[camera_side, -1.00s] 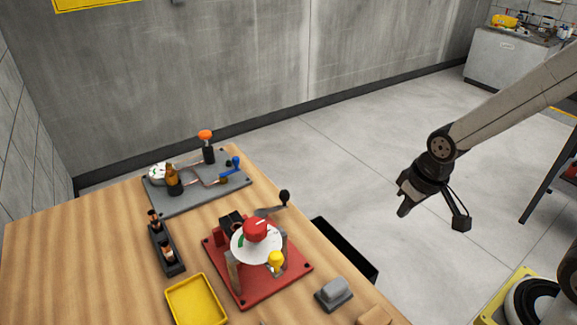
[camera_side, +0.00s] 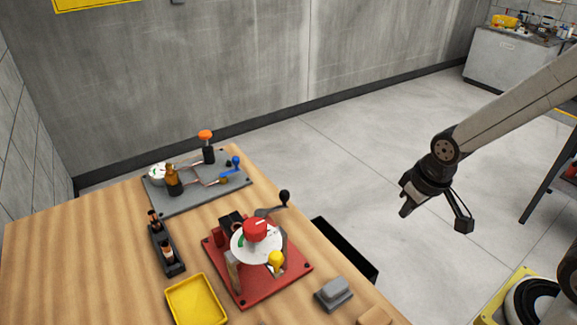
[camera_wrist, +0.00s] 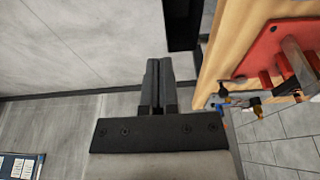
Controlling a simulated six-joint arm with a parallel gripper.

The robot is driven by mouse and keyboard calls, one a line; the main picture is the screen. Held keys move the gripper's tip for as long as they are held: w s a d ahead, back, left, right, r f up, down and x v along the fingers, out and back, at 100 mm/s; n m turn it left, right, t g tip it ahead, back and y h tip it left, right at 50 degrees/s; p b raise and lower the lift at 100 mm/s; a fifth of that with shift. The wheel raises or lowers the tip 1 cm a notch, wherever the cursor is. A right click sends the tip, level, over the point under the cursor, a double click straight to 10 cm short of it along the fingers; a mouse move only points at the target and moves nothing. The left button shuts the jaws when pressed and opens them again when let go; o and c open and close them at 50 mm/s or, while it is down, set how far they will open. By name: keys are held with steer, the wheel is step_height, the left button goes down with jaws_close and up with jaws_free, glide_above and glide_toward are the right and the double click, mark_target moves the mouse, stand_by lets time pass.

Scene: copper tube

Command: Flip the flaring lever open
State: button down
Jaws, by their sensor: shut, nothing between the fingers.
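The flaring station sits on a red base plate (camera_side: 292,268) near the right edge of the wooden bench. It carries a white dial with a red knob (camera_side: 256,229), a yellow knob (camera_side: 275,258) and a dark lever arm with a black ball end (camera_side: 284,196) pointing up to the right. I cannot tell which of these is the flaring lever. My gripper (camera_side: 406,205) is shut and empty, in the air right of the bench and apart from the station. In the wrist view my gripper (camera_wrist: 155,66) shows its fingers together, with part of the red plate (camera_wrist: 265,60) at right.
A grey plate (camera_side: 205,203) with copper tubing, a blue-handled valve (camera_side: 231,165) and a gauge stands at the back. A yellow tray (camera_side: 196,300), a dark tool holder (camera_side: 167,250) and a grey block (camera_side: 333,292) lie around the station. A black bin (camera_side: 345,250) is beside the bench.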

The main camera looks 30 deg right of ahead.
steer(key=w+a+r, duration=0.1)
steer(key=w+a, duration=0.3)
steer(key=w, duration=0.4)
steer(key=w+a+r+m, duration=0.1)
steer(key=w+a, duration=0.3)
steer(key=w, duration=0.5)
steer(key=w+a+r+m+t, duration=0.1)
steer(key=w+a+r, duration=0.1)
steer(key=w+a, duration=0.3)
steer(key=w, duration=0.4)
steer(key=shift+w+h, duration=0.2)
steer(key=shift+h, duration=0.1)
steer(key=shift+f, duration=0.1)
steer(key=x, duration=1)
steer(key=shift+s+a, duration=0.2)
steer(key=shift+s, duration=0.75)
steer(key=shift+s+a, duration=0.15)
steer(key=shift+s, duration=0.8)
